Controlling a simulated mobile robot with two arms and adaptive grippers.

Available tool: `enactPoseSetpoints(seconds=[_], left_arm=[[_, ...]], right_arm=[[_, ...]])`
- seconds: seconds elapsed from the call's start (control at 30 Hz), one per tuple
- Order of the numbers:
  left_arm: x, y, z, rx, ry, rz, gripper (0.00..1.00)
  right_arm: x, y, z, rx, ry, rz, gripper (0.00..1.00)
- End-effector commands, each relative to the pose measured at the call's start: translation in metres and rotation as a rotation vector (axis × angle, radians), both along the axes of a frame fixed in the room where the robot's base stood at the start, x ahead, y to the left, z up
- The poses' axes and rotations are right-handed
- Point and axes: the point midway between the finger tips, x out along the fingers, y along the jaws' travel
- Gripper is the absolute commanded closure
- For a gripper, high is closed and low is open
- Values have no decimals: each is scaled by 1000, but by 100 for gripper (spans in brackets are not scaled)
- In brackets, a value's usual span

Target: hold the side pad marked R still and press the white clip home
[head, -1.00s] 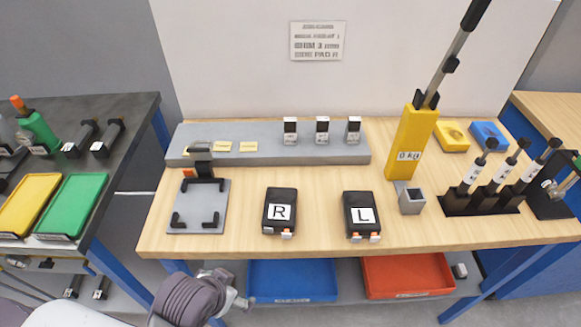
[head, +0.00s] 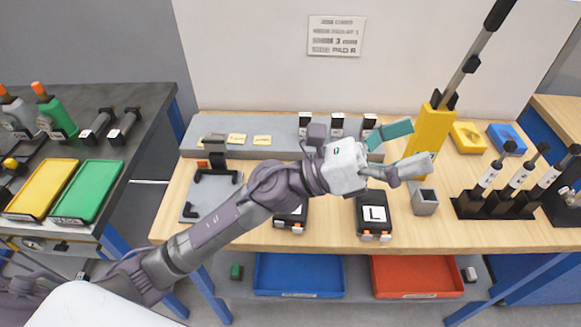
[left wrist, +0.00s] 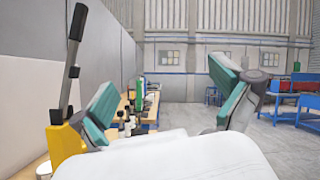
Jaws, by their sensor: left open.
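The side pad marked R (head: 291,222) is a black block on the wooden bench. My left forearm covers most of it in the head view, and only its lower part with small orange tabs shows. The pad marked L (head: 374,216) lies to its right, uncovered, with similar tabs. I cannot tell the white clip apart. My left gripper (head: 412,148) is open and empty over the bench, above and right of pad L in the picture, near the yellow lever tool (head: 430,130). Its teal-padded fingers are spread wide in the left wrist view (left wrist: 168,98). My right gripper is out of view.
A grey ledge (head: 200,128) runs behind, carrying small black-and-white blocks. A grey square cup (head: 424,203) stands near pad L. Blue (head: 298,275) and red (head: 415,277) bins sit below.

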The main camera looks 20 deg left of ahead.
Motion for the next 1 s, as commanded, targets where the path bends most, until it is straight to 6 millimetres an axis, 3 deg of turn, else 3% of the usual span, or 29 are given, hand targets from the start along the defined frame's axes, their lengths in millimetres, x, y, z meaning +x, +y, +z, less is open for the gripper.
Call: enactPoseSetpoints(seconds=[0.03, 0.1, 0.17, 0.27, 0.3, 0.4, 0.5, 0.63, 0.7, 0.83, 1.0], left_arm=[[-16, -19, -10, 166, -211, -61, 0], [-34, -34, -39, 394, -494, -155, 0], [-42, -35, -73, 594, -724, -249, 0], [-32, -8, -130, 930, -1062, -432, 0], [-22, 12, -149, 1066, -1176, -520, 0], [7, 71, -177, 1353, -1366, -736, 0], [31, 124, -182, 1557, -1445, -919, 0], [47, 169, -176, 1712, -1466, -1083, 0], [51, 182, -173, 1752, -1462, -1130, 0], [53, 190, -175, 1776, -1456, -1162, 0], [51, 189, -197, 1768, -1455, -1164, 0]], right_arm=[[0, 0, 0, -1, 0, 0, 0], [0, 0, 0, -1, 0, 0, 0], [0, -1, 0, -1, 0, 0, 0], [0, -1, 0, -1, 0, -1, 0], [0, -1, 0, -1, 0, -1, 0], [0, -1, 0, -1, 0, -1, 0], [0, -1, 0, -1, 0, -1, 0], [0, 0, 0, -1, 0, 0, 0], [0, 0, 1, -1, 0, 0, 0], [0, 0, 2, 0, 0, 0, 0], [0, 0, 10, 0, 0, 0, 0]])
